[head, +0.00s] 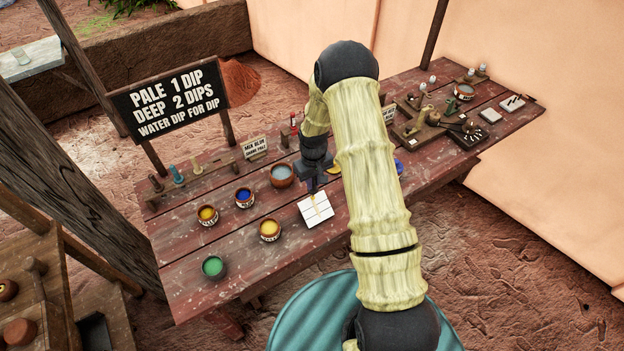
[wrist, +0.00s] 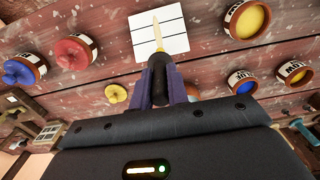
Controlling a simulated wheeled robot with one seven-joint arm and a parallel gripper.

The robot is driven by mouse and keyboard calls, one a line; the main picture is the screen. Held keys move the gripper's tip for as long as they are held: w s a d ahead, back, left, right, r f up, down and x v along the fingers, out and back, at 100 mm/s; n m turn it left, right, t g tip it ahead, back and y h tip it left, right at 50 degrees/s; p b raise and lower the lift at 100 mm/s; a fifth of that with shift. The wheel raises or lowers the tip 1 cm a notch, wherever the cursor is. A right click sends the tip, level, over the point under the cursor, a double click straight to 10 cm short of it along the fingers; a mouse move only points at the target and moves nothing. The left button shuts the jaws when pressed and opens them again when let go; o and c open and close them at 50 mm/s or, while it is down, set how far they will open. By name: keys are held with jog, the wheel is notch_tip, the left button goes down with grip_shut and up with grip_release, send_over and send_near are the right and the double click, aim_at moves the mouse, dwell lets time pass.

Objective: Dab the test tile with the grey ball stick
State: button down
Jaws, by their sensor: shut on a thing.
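The test tile (head: 316,211) is a white square with dark dividing lines, lying flat on the table near the middle. It also shows at the top of the wrist view (wrist: 174,38). My gripper (head: 314,184) is above its far edge, pointing down. In the wrist view my gripper (wrist: 160,88) is shut on a slim tool (wrist: 156,37) with a dark grip and a pale, tapered end. That end overlaps the tile in view; I cannot tell whether it touches. No grey ball shows on the held tool. A wooden rack at the left holds several sticks, one greyish (head: 196,164).
A sign (head: 170,98) reads "Pale 1 dip, deep 2 dips, water dip for dip". My arm hides the table's middle.

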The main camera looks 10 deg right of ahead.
jog(key=shift+s+r, duration=0.1)
jog(key=shift+s, duration=0.05)
jog(key=shift+a, duration=0.2)
jog(key=shift+d, duration=0.15)
dwell(0.6)
jog(key=shift+f+b, duration=0.6)
jog(key=shift+b, duration=0.2)
dwell(0.5)
jog(key=shift+r, duration=0.1)
dwell(0.8)
jog(key=shift+r+p, duration=2.4)
jog(key=shift+r, duration=1.5)
dwell(0.7)
